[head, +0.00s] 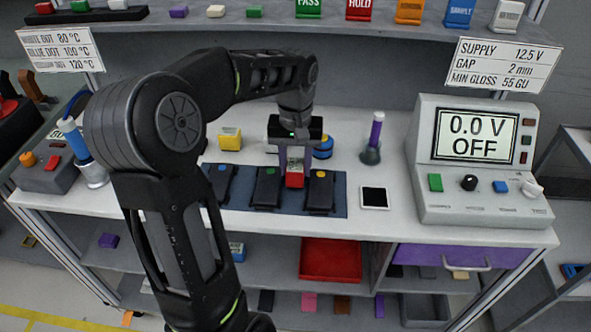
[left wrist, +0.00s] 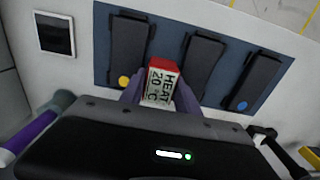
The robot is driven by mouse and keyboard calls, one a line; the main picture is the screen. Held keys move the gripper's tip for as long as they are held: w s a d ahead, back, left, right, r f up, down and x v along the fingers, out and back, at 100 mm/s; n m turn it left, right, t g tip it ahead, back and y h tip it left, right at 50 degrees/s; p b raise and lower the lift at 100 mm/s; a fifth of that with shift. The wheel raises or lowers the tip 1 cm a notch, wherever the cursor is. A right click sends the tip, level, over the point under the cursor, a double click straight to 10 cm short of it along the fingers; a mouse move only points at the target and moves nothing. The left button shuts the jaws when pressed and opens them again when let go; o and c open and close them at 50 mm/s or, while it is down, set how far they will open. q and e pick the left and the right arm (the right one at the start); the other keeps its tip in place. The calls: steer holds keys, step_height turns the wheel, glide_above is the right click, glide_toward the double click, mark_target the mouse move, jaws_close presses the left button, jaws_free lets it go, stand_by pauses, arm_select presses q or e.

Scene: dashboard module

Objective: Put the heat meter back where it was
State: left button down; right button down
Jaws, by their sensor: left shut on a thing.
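The heat meter (head: 295,180) is a small red block; in the left wrist view (left wrist: 161,82) its white face reads "HEAT 20 °C". My left gripper (head: 294,164) is shut on it, with a purple-grey finger on each side, also seen in the left wrist view (left wrist: 159,95). The meter shows over the dark blue mat (head: 338,195), between the middle black module (head: 267,190) with a green dot and the right black module (head: 320,193) with a yellow dot. I cannot tell whether it touches the mat. My right gripper is not in view.
A black module with a blue dot (head: 219,183) lies at the mat's left. A white tile with a black square (head: 374,197) lies right of the mat. A yellow block (head: 230,138), a blue round thing (head: 324,147) and a purple-handled tool (head: 375,134) stand behind. The supply unit (head: 480,160) reads "0.0 V OFF".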

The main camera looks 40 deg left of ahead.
arm_select(q)
steer(key=shift+f, duration=0.9)
steer(key=shift+f, duration=0.2)
steer(key=c, duration=0.9)
jaws_free()
steer(key=shift+r, duration=0.15)
